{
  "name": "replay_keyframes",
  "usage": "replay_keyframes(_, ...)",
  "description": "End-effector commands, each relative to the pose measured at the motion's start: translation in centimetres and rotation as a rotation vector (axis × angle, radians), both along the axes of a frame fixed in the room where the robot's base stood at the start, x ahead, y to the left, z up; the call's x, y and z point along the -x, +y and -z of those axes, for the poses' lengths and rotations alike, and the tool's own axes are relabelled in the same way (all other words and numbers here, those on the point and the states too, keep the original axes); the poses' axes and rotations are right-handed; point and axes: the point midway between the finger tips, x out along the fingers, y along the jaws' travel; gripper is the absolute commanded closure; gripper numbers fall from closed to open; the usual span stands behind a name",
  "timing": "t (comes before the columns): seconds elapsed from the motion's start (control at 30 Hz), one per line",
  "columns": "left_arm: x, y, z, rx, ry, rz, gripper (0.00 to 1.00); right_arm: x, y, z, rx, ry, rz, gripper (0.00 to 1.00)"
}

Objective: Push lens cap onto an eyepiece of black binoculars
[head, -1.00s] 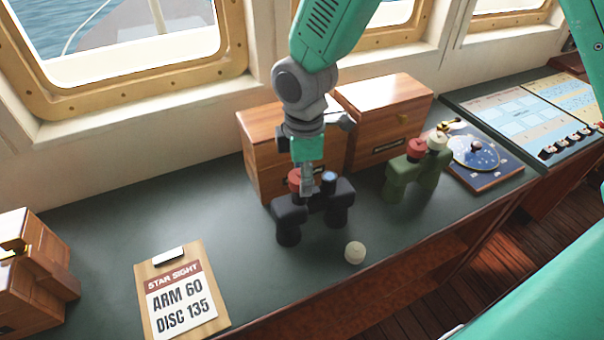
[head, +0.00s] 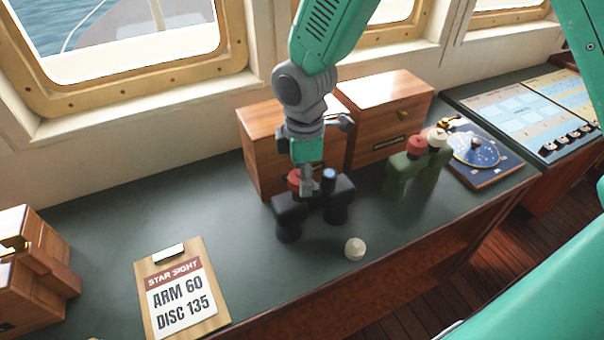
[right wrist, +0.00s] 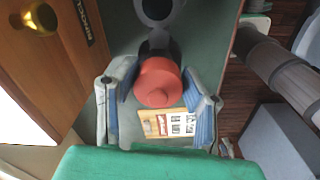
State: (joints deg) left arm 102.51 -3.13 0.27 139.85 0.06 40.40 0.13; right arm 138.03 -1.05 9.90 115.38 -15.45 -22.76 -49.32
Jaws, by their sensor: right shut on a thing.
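Black binoculars (head: 290,223) stand on the dark green counter in the head view. My right gripper (head: 307,186) is over their left eyepiece, shut on a red lens cap (head: 294,178). In the right wrist view the red cap (right wrist: 158,82) sits between the two fingers (right wrist: 160,98), above a dark eyepiece. I cannot tell whether the cap is fully seated. The other eyepiece (head: 329,174) is bare, with a bluish lens. A cream cap (head: 355,248) lies loose on the counter in front. My left gripper is not in view.
Green binoculars (head: 413,174) with a red and a cream cap stand to the right. Wooden boxes (head: 385,110) stand close behind the black binoculars. A clipboard (head: 150,270) reading "STAR SIGHT" lies at front left. The counter between clipboard and binoculars is clear.

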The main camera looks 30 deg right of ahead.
Motion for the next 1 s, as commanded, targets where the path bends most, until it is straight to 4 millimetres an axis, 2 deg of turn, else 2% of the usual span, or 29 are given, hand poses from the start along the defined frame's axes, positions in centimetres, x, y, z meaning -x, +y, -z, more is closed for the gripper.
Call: replay_keyframes(1.0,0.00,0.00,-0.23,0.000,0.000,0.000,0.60,0.00,-0.02,0.58,0.000,0.000,0.000,0.73)
